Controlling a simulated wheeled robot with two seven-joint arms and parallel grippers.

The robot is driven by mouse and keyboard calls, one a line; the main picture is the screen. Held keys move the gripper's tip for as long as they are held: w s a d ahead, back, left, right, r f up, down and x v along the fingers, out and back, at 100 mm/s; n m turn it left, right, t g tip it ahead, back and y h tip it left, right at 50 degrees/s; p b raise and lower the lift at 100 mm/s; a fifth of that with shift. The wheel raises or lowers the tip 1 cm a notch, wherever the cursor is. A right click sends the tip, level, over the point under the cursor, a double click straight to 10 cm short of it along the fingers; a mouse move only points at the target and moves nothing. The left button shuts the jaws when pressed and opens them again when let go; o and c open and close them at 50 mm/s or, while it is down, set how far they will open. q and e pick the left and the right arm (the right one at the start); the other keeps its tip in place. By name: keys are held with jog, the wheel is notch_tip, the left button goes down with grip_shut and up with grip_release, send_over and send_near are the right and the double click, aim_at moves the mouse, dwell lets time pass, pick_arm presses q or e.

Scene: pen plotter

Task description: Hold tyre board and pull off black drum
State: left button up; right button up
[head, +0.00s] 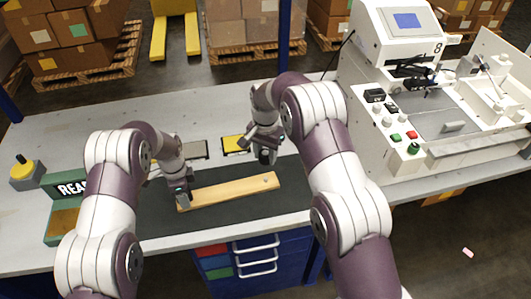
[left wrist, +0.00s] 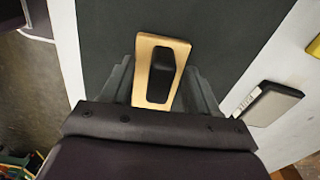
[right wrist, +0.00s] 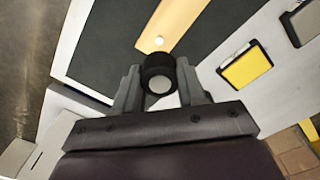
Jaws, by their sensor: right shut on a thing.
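The tyre board (head: 230,191) is a long pale wooden strip lying on the dark mat. Its near-left end with a black block (left wrist: 161,72) shows in the left wrist view. My left gripper (head: 182,197) is at that end, with a finger on each side of the board; whether they press on it I cannot tell. My right gripper (head: 265,158) is shut on the black drum (right wrist: 158,72), a short dark cylinder with a pale end face. The drum is apart from the board, near its right end, where a small pale round spot (right wrist: 158,41) shows bare.
The dark mat (head: 285,202) lies on a grey bench. A yellow pad (head: 234,144) and a grey pad (head: 193,150) lie behind the board. A white machine (head: 390,130) stands at right. A green sign box (head: 66,190) and yellow button (head: 24,168) are at left.

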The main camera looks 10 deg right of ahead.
pick_arm(q)
notch_tip(320, 180, up, 12)
dwell(0.4)
